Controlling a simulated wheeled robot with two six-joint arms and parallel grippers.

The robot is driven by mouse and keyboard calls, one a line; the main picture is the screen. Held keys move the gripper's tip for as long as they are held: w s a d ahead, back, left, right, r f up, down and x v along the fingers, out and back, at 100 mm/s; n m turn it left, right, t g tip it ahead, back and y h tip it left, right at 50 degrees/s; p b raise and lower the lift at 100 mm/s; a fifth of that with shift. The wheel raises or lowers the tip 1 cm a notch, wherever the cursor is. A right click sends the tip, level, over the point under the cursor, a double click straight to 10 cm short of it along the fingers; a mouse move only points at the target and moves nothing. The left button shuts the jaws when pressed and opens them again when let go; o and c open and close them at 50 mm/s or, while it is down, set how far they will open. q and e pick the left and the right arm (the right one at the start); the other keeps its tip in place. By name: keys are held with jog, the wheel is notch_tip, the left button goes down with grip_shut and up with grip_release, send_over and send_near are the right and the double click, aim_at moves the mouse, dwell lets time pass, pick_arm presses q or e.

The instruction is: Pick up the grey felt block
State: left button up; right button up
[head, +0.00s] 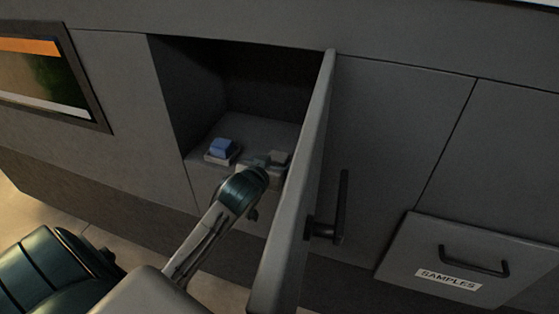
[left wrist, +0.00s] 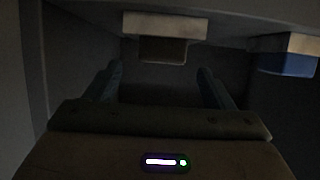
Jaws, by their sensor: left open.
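The grey felt block (head: 278,156) sits inside the open compartment, on a pale base, partly hidden behind my left gripper (head: 262,165). In the left wrist view, which appears upside down, the block (left wrist: 163,51) looks dark brownish grey against its pale base (left wrist: 166,25). My left gripper (left wrist: 156,80) is open, its two fingers apart with nothing between them. The block shows beyond the fingers, roughly in line with the gap. I cannot tell the exact distance. My right gripper is not in view.
A blue block (head: 221,146) on a pale base (head: 208,158) stands left of the grey one. The open door (head: 296,190) stands close to the right of my left arm. A drawer front marked SAMPLES (head: 480,262) is at lower right.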

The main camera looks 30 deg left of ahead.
aim_at(276, 159)
pick_arm(q)
jog(key=shift+w+a, duration=0.1)
jog(key=shift+w, duration=0.25)
jog(key=p+x, duration=0.2)
jog(key=x, duration=0.1)
jog(key=shift+w+a, duration=0.1)
jog(key=shift+a, duration=0.05)
jog(key=shift+w+a+f, duration=0.1)
jog(key=shift+w+f, duration=0.35)
jog(key=shift+w, duration=0.05)
jog(key=shift+s, duration=0.1)
jog(key=c, duration=1.1)
jog(key=shift+o, duration=0.2)
jog(key=shift+r, duration=0.1)
